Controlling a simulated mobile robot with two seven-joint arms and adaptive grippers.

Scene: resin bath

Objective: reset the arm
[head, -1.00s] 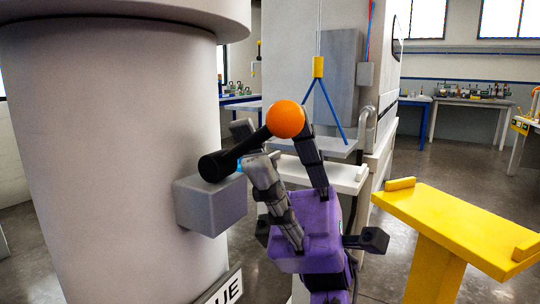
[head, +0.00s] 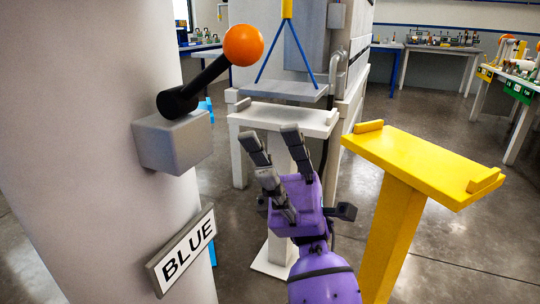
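My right gripper (head: 272,153) is in the middle of the head view, on a purple wrist, with its grey fingers spread apart and nothing between them. It is to the right of and below a black lever with an orange ball knob (head: 243,45), apart from it. The lever comes out of a grey box (head: 172,142) on a large pale cylinder and slants up to the right. My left gripper is not in view.
A sign reading BLUE (head: 185,250) is on the pale cylinder (head: 90,130). A yellow stand (head: 425,160) is close on the right, a white stand (head: 285,118) behind the gripper. A grey platform (head: 275,92) hangs on blue rods. Workbenches (head: 440,50) line the back; open floor lies between.

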